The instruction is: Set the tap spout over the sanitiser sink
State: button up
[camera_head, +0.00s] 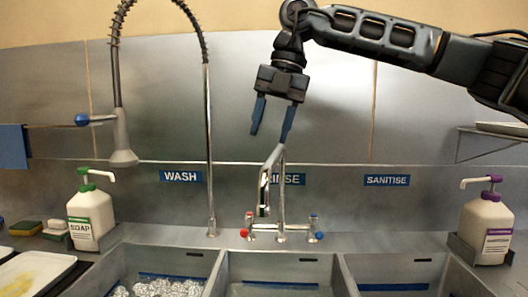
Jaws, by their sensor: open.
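The sanitiser sink (392,258) is the right basin, below the "SANITISE" label (387,180). My gripper (272,127) points down just above the top of the spout. Its blue fingers are apart with nothing between them. The right fingertip is close to the spout top; I cannot tell whether it touches.
A tall spring hose tap (208,150) stands left, with its spray head (122,145) hanging. Red and blue tap handles (280,232) flank the spout base. A soap bottle (91,215) stands left and a purple-topped bottle (486,225) right. The wash sink (155,262) holds foam. The space above the sanitiser sink is clear.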

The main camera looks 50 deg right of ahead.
aim_at(271, 161)
jog(key=shift+m+h, duration=0.4)
jog(key=shift+h, duration=0.1)
jog(key=f+b, duration=0.1)
jog(key=f, duration=0.1)
jog(key=d+f+b, duration=0.1)
jog(key=f, duration=0.1)
jog(key=w+f+b, duration=0.1)
jog(key=f+b, duration=0.1)
jog(key=shift+w+d+f, duration=0.1)
jog(key=shift+d+f, duration=0.2)
jog(key=shift+f, duration=0.05)
jog(key=shift+c, duration=0.4)
grip_shut()
